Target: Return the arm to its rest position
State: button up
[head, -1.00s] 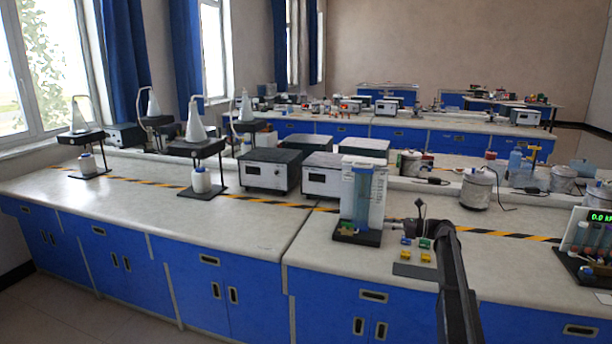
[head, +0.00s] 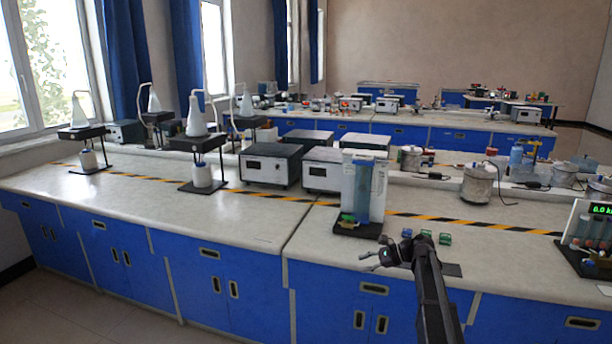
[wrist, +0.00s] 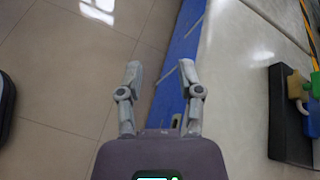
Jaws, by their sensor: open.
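My gripper (head: 372,259) is in the head view at the front edge of the bench, to the left of my dark forearm. Its fingers point left. In the wrist view my gripper (wrist: 160,75) shows two grey fingers spread apart with nothing between them. Beneath them lie the tiled floor (wrist: 80,60) and the blue cabinet front (wrist: 180,55). The gripper is empty and touches nothing that I can see.
A clear column apparatus on a black base (head: 358,230) stands just behind the gripper; its base also shows in the wrist view (wrist: 288,125). Small coloured blocks (head: 445,238) and a dark plate (head: 452,270) lie beside my arm. The bench top (head: 262,225) to the left is clear.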

jog(key=s+a+f+n+g+h+b, duration=0.1)
jog(key=s+a+f+n+h+b, duration=0.2)
jog(key=s+f, duration=0.4)
jog(key=s+a+f+n+g+h, duration=0.1)
jog(key=s+a+f+n+h, duration=0.2)
jog(key=s, duration=0.6)
jog(key=s+d+f+n+h+b, duration=0.25)
jog(key=s+f+n, duration=0.2)
jog(key=s, duration=0.35)
jog(key=s+d+f+n+h+b, duration=0.1)
jog(key=s+d+f+n+h, duration=0.15)
jog(key=s+n+h, duration=0.35)
notch_tip(320, 180, up, 22)
jog(key=a+m+y+p, duration=0.1)
jog(key=y+p, duration=0.1)
jog(key=p, duration=2)
jog(key=shift+s+f+g, duration=0.15)
jog(key=shift+s+g, duration=0.15)
jog(key=shift+s, duration=0.05)
